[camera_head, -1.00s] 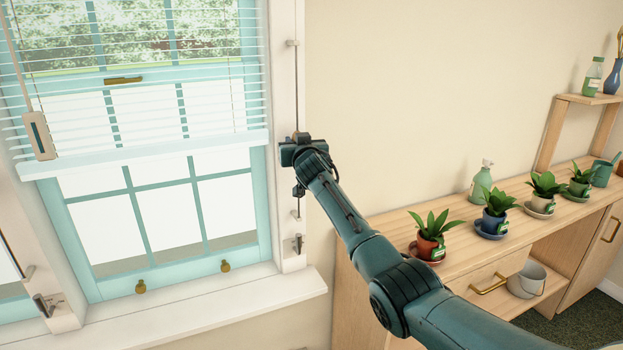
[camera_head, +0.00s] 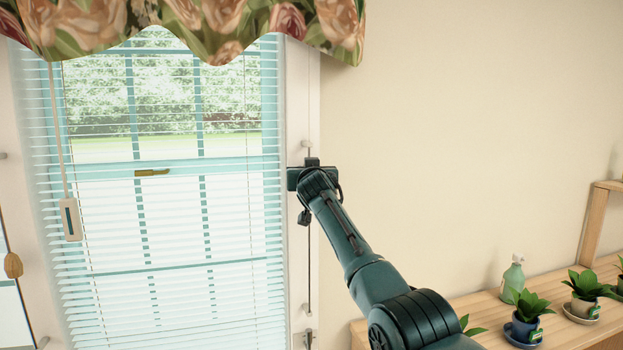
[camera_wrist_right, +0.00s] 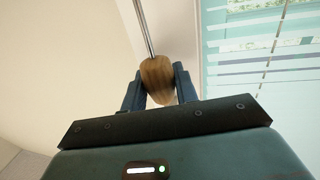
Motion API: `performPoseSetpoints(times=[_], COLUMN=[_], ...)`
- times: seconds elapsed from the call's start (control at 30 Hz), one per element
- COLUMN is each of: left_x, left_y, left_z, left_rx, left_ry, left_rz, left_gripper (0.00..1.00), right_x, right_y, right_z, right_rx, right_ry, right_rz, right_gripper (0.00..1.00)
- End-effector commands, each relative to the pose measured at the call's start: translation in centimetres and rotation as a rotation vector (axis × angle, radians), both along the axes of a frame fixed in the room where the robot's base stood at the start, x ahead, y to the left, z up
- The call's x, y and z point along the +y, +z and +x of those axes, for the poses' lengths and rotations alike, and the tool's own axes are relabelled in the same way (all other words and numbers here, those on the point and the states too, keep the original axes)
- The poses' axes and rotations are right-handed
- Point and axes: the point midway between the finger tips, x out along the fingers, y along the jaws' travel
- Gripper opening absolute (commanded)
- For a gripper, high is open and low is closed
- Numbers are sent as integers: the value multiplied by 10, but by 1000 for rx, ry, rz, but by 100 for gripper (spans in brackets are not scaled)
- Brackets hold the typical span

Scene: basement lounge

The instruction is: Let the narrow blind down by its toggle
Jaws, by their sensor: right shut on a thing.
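The blind (camera_head: 170,230) hangs over the window with its slats spread down to the bottom of the head view. Its bottom rail is out of view. My right gripper (camera_head: 312,165) is at the right window frame, high on the thin upright line (camera_head: 309,270) there. In the right wrist view my right gripper (camera_wrist_right: 158,90) is shut on a wooden toggle (camera_wrist_right: 158,78), with a finger on each side. A thin line (camera_wrist_right: 144,28) runs up from the toggle. In the head view my gripper hides the toggle. My left gripper is not in view.
A floral valance (camera_head: 200,30) hangs across the window top. A pale tag (camera_head: 70,218) hangs on a cord at the left. Another tan toggle (camera_head: 13,265) shows at the left edge. A green bottle (camera_head: 513,280) and potted plants (camera_head: 526,318) stand on the wooden counter at right.

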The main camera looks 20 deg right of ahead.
Motion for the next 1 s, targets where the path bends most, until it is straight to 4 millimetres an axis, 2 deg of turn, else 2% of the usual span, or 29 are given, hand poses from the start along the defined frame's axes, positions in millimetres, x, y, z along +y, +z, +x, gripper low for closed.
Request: performPoseSetpoints(times=[0.43,0.47,0.5,0.7,1.0], left_x=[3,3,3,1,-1], left_y=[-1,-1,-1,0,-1], left_z=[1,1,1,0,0], left_rx=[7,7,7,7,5], left_ry=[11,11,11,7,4], left_rz=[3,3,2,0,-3], left_gripper=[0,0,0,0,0], right_x=[0,0,0,0,1], right_y=[9,9,10,6,4], right_z=[0,0,0,0,-1], right_rx=[-9,-9,-10,-4,-2], right_ry=[1,1,1,1,0], right_rz=[-1,-1,-1,-1,1], right_gripper=[0,32,35,51,51])
